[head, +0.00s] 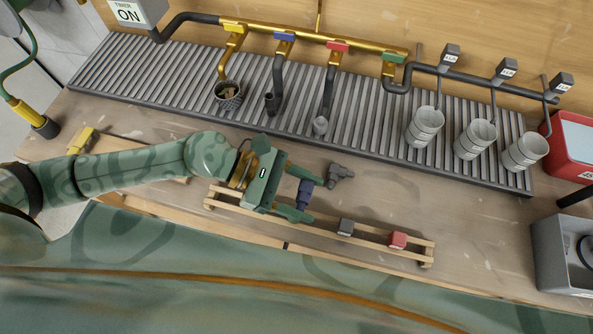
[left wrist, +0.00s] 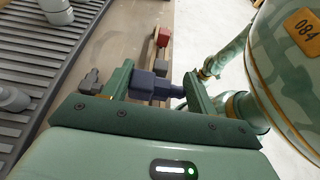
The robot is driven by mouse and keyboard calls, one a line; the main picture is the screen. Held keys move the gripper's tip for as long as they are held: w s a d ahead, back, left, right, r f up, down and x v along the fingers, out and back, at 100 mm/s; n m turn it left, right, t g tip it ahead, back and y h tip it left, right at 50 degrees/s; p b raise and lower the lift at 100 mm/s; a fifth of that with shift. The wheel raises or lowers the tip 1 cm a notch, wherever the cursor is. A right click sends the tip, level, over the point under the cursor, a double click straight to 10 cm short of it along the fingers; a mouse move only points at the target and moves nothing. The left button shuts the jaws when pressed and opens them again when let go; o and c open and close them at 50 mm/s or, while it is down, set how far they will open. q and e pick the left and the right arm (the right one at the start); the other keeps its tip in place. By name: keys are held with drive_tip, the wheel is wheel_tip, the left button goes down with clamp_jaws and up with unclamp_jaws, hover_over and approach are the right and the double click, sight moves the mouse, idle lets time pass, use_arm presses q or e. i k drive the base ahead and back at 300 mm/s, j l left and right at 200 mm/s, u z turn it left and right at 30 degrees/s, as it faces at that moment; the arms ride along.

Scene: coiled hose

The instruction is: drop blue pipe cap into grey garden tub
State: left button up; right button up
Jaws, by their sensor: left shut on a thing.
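The blue pipe cap (head: 305,193) is between the fingers of my left gripper (head: 301,192), which is shut on it. In the left wrist view the dark blue cap (left wrist: 149,85) shows between the two green fingers (left wrist: 157,88). In the head view the cap is over the left part of the wooden rack (head: 322,228); I cannot tell whether it still touches the rack. A grey open tub (head: 560,274) stands at the far right edge, well away from the gripper, with dark round things inside. My right gripper is not in view.
The rack also holds a dark grey block (head: 345,227) and a red block (head: 397,240). A grey pipe fitting (head: 340,175) lies just behind the gripper. A red box (head: 572,140) stands back right.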

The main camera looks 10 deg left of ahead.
sight(570, 265)
drive_tip(key=l+z, duration=0.1)
drive_tip(key=l, duration=0.5)
drive_tip(key=l+z, duration=0.15)
drive_tip(key=l, duration=0.45)
drive_tip(key=l+z, duration=0.1)
drive_tip(key=l, duration=0.45)
drive_tip(key=i+l+z, duration=0.15)
drive_tip(key=l, duration=0.45)
drive_tip(key=l+z, duration=0.1)
drive_tip(key=l, duration=0.5)
drive_tip(key=i, duration=0.05)
